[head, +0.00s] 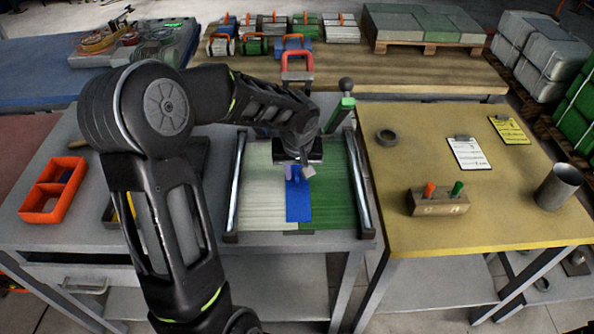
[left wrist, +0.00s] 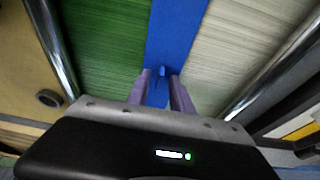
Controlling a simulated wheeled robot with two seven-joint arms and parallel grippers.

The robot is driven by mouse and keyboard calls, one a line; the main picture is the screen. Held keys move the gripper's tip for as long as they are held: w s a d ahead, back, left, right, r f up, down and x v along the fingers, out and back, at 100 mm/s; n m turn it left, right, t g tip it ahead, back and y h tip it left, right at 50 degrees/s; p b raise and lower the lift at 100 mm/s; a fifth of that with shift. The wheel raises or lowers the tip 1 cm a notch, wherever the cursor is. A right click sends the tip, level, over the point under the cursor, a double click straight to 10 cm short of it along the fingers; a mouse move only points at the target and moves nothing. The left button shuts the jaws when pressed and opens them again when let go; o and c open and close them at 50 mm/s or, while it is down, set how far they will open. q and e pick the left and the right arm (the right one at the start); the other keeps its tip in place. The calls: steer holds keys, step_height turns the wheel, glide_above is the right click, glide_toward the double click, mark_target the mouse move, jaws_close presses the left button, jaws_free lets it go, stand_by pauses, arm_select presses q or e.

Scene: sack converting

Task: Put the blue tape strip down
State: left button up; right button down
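The blue tape strip (head: 298,205) lies lengthwise over the seam between a white woven panel (head: 262,190) and a green woven panel (head: 335,200). The strip also shows in the left wrist view (left wrist: 177,30), looking flat, with a small blue tab (left wrist: 162,72) standing up from it. My left gripper (head: 299,172) is just above the strip's far part. Its two fingers (left wrist: 160,78) stand on either side of the tab with a gap showing, so it looks open. The strip's far end is hidden by the gripper. My right gripper is not in view.
Metal rails (head: 237,185) flank the panels. A green post with a dark knob (head: 341,110) stands behind. An orange tray (head: 38,203) is at left. The yellow table (head: 420,235) at right holds a tape roll (head: 387,137), a peg block (head: 425,205) and a metal cup (head: 559,187).

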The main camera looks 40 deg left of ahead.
arm_select(q)
steer(key=shift+r, duration=0.4)
steer(key=v, duration=1.1)
steer(key=shift+r, duration=0.3)
